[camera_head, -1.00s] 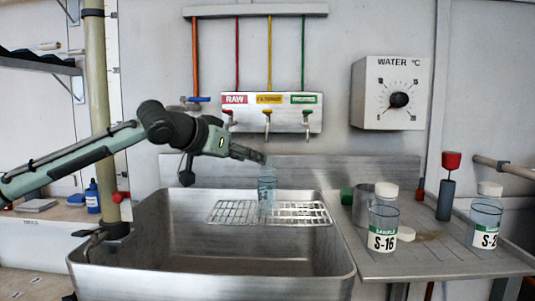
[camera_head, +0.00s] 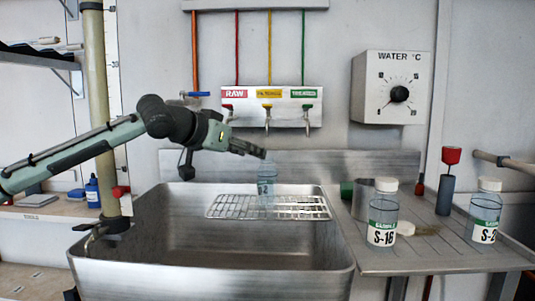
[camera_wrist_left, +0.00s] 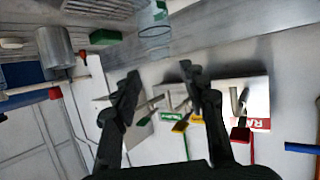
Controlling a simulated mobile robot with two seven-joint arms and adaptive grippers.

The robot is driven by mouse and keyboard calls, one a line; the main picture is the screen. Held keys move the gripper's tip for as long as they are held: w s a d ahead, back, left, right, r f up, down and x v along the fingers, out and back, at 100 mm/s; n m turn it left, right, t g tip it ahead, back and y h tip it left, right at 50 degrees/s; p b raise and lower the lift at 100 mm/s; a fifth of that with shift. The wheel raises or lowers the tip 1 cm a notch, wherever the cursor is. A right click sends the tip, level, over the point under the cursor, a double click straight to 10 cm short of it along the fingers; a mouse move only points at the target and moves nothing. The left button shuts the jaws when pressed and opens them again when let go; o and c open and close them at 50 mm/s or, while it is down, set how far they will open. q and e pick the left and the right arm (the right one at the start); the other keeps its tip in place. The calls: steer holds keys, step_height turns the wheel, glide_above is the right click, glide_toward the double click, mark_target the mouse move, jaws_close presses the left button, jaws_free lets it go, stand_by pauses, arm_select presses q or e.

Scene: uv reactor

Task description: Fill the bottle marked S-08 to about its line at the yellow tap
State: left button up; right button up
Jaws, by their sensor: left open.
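A clear bluish bottle (camera_head: 266,187) stands upright and open on the wire rack (camera_head: 225,207) over the sink, below the yellow tap (camera_head: 267,112). Its label is too small to read. No stream of water shows at the tap. My left gripper (camera_head: 260,152) is open and empty above the bottle's mouth, below the taps; I see no contact with the bottle. In the left wrist view its two fingers (camera_wrist_left: 160,85) stand apart, with the yellow tap handle (camera_wrist_left: 180,126) between and beyond them and a bottle rim (camera_wrist_left: 155,32) farther off. My right gripper is out of view.
A red tap (camera_head: 228,108) and a green tap (camera_head: 307,110) flank the yellow one. Capped bottles marked S-16 (camera_head: 382,237) and S-2-something (camera_head: 484,230) stand on the right counter, with a metal cup (camera_head: 362,203). The sink (camera_head: 210,255) is empty in front.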

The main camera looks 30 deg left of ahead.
arm_select(q)
steer(key=shift+w+r, duration=0.1)
steer(key=shift+r, duration=0.05)
steer(key=shift+c, duration=1.2)
steer(key=shift+n+y, duration=0.8)
steer(key=r, duration=0.1)
steer(key=w+r+p, duration=0.1)
steer(key=w+a+r+p, duration=0.1)
steer(key=r, duration=0.1)
jaws_close()
steer(key=d+r+n+g+y+p, duration=0.1)
steer(key=d+r+n+y+p, duration=0.1)
steer(key=r, duration=0.6)
steer(key=s+d+r+n+g+y+p, duration=0.1)
steer(key=d+r+n+y+p, duration=0.1)
steer(key=r, duration=0.6)
steer(key=shift+s+d+r+n+g+y, duration=0.35)
steer(key=shift+d+n+y, duration=0.25)
steer(key=shift+d+y, duration=0.2)
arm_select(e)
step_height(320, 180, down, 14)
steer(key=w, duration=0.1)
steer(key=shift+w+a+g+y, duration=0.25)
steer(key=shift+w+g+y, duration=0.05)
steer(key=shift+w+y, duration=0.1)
arm_select(q)
steer(key=shift+w+a, duration=0.1)
